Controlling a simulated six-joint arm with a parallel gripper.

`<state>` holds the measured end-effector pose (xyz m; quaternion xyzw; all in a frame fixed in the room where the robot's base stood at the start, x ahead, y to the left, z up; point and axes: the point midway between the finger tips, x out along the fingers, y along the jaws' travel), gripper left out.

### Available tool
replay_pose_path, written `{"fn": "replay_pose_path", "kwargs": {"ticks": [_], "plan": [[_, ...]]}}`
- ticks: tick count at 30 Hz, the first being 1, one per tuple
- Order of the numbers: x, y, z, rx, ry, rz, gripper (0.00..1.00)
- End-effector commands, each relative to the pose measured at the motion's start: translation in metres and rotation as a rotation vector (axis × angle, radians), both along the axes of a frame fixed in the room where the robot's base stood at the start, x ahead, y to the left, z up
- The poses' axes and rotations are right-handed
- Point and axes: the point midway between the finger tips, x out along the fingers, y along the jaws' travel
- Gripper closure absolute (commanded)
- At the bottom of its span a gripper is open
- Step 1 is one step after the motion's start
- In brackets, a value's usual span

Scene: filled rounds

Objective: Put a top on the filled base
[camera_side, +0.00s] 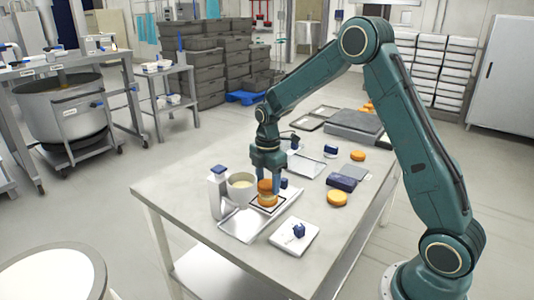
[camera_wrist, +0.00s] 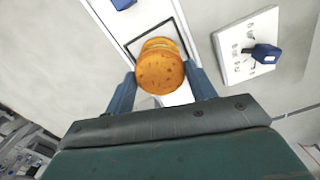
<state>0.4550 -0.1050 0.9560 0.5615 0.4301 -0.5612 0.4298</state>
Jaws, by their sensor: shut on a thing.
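My gripper (camera_side: 267,182) is shut on an orange-brown round top (camera_wrist: 160,72), one finger on each side in the wrist camera view. In the side view the held top (camera_side: 264,185) is directly above another round, the base (camera_side: 268,200). The base (camera_wrist: 158,43) shows in the wrist view as a rim just beyond the top. The base lies inside a dark square outline on a pale tray (camera_side: 240,226). The top hides most of the base and any filling. I cannot tell whether top and base touch.
A white bottle (camera_side: 216,195) and a bowl (camera_side: 241,186) stand close left of my gripper. A white board with a blue knobbed piece (camera_side: 298,231) lies in front. Loose orange rounds (camera_side: 337,199) (camera_side: 358,155) and a dark blue box (camera_side: 342,182) lie right. The table's left front is clear.

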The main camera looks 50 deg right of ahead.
Motion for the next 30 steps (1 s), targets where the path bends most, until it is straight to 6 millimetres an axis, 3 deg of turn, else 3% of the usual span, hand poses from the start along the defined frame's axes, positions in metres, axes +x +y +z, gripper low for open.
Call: {"fn": "replay_pose_path", "kwargs": {"ticks": [30], "plan": [[0.0002, 0.0, -0.0059, 0.0, 0.0, 0.0, 0.55]]}}
